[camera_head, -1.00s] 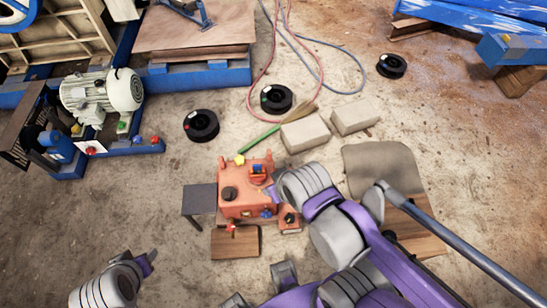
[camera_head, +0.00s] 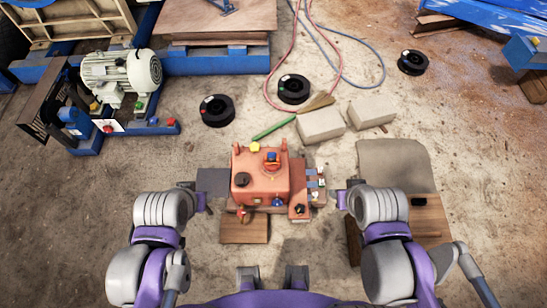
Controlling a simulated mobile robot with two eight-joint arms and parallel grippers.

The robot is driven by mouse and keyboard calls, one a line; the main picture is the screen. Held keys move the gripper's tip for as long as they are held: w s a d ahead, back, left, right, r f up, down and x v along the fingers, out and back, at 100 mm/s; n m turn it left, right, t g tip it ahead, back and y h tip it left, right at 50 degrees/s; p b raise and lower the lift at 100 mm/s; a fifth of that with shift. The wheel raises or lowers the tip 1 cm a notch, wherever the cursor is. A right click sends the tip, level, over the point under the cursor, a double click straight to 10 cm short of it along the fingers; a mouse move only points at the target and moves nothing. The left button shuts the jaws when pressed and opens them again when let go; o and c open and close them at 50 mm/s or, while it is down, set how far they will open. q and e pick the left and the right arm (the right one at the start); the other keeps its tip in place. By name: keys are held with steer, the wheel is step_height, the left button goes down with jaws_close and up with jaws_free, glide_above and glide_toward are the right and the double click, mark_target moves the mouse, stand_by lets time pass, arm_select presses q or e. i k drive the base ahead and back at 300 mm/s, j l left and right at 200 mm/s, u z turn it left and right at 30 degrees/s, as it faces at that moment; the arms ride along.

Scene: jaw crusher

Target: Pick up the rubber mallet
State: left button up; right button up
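I cannot make out a rubber mallet for certain. A small dark item (camera_head: 418,201) lies on a wooden board (camera_head: 428,226) at the right, too small to identify. My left gripper (camera_head: 202,200) is left of the orange machine unit (camera_head: 262,176), near a dark grey plate (camera_head: 213,182). My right gripper (camera_head: 342,198) is right of that unit, apart from it. Both grippers look empty, but their fingers are too small to tell open from shut. My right arm hides part of the wooden board.
A green-handled brush (camera_head: 273,128) lies behind the orange unit, beside pale blocks (camera_head: 320,124). Black spools (camera_head: 217,111) and red and blue hoses (camera_head: 345,70) lie farther back. A motor (camera_head: 120,77) stands at the left. The floor at front left is clear.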

mark_target(435, 234)
steer(key=z, duration=2.3)
steer(key=l+u, duration=0.5)
steer(key=l, duration=0.35)
steer(key=i, duration=0.05)
